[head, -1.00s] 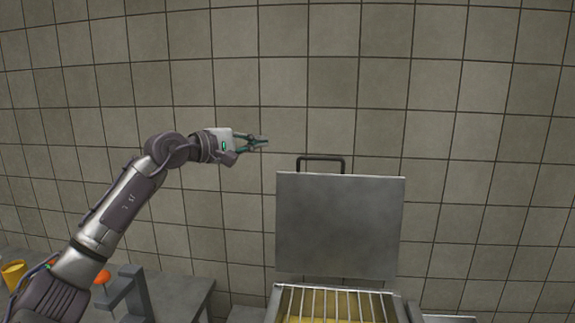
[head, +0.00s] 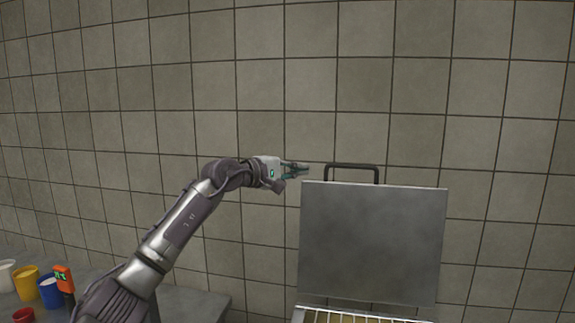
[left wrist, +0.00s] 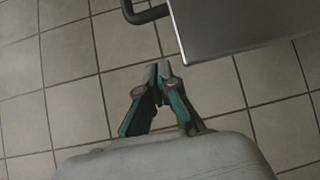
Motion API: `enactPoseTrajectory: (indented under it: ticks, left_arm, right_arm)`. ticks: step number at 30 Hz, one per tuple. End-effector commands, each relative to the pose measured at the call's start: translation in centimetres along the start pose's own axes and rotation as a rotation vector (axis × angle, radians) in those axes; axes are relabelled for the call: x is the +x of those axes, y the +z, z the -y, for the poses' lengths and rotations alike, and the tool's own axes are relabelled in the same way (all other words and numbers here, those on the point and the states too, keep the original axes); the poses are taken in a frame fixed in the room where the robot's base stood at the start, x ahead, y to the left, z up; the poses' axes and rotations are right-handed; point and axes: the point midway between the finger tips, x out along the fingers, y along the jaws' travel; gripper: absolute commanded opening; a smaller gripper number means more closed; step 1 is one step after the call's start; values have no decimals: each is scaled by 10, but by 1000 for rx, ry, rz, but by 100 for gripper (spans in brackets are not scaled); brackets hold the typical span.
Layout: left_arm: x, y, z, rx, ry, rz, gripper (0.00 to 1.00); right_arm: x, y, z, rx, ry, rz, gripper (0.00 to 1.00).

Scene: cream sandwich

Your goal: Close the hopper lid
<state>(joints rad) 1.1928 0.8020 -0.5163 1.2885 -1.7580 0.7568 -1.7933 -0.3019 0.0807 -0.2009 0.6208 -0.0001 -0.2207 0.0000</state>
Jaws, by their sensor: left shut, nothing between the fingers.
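The hopper lid (head: 372,243) is a grey metal plate standing upright, open, at the back of the hopper. Its dark bar handle (head: 352,167) sticks up from the top edge. The hopper's grille (head: 345,317) shows at the bottom edge of the head view. My right gripper is not in view.
A grey table (head: 203,303) at the lower left holds a white cup (head: 6,275), a yellow cup (head: 26,282), a blue cup (head: 50,293), a red cup (head: 24,315) and an orange device (head: 65,279). A tiled wall (head: 420,90) stands behind. The space above the lid is clear.

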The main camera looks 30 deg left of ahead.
Motion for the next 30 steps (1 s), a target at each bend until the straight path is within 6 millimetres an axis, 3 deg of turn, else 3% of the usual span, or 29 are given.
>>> enactPoseTrajectory:
  ticks: [7, 19, 30]
  left_arm:
    - [40, 1, -3, -4, 0, 2, 0]
    - [26, 34, -1, 1, 0, 0, 0]
    - [25, 38, 1, 0, 0, -1, 0]
  right_arm:
    - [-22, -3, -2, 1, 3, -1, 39]
    - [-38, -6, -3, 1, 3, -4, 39]
    - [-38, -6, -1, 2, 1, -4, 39]
